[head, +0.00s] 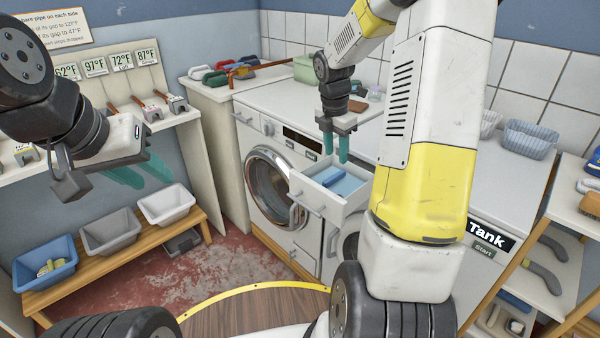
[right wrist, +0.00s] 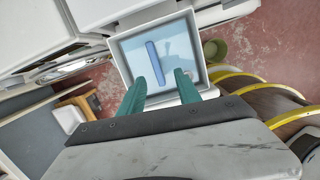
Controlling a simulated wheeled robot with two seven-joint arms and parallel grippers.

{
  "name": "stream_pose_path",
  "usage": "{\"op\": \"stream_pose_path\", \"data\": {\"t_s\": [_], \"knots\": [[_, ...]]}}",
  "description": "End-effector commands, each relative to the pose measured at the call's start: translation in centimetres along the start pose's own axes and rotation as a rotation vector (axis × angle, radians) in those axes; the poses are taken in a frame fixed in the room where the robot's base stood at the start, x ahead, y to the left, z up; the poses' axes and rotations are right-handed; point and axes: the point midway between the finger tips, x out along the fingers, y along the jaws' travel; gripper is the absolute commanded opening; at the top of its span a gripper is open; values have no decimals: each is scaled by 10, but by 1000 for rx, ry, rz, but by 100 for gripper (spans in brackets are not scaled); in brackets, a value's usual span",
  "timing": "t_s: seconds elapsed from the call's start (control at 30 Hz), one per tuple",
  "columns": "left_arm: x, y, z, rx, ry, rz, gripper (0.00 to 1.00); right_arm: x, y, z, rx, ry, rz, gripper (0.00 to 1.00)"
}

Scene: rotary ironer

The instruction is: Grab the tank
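A white pull-out drawer (head: 316,196) stands open from the front of a white machine. It holds a light-blue, water-like surface (head: 345,186) and a darker blue bar (head: 329,176). The right wrist view shows the drawer (right wrist: 122,48) and blue bar (right wrist: 153,62) just beyond my fingertips. A black "Tank" label (head: 487,236) is on a white front further right; which part it names is unclear. My right gripper (head: 335,150) is open and empty above the drawer's back, pointing down. My left gripper (head: 141,174) is open and empty at the left, away from the machine.
A bench (head: 120,252) at the left carries a blue bin (head: 45,262), a grey bin (head: 110,234) and a white bin (head: 166,205). A round-door washer (head: 268,186) stands left of the drawer. My right arm hides part of the machines.

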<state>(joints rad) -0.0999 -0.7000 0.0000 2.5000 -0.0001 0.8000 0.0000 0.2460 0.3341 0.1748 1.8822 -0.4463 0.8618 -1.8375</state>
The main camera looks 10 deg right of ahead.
Motion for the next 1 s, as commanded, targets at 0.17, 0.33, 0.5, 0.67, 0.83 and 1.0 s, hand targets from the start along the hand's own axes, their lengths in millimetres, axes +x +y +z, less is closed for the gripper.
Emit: {"op": "stream_pose_path", "data": {"t_s": [0.17,0.33,0.5,0.67,0.83,1.0], "knots": [[0,0,0,0,0,0,36,19,3,6,-78,5,-17,40],[0,0,0,0,0,0,36,38,2,5,-79,6,-17,40],[0,0,0,0,0,0,36,61,2,5,-78,6,-18,40],[0,0,0,0,0,0,36,83,2,5,-78,6,-16,40],[0,0,0,0,0,0,36,91,2,5,-77,4,-14,40],[0,0,0,0,0,0,36,90,2,5,-76,4,-14,38]]}}
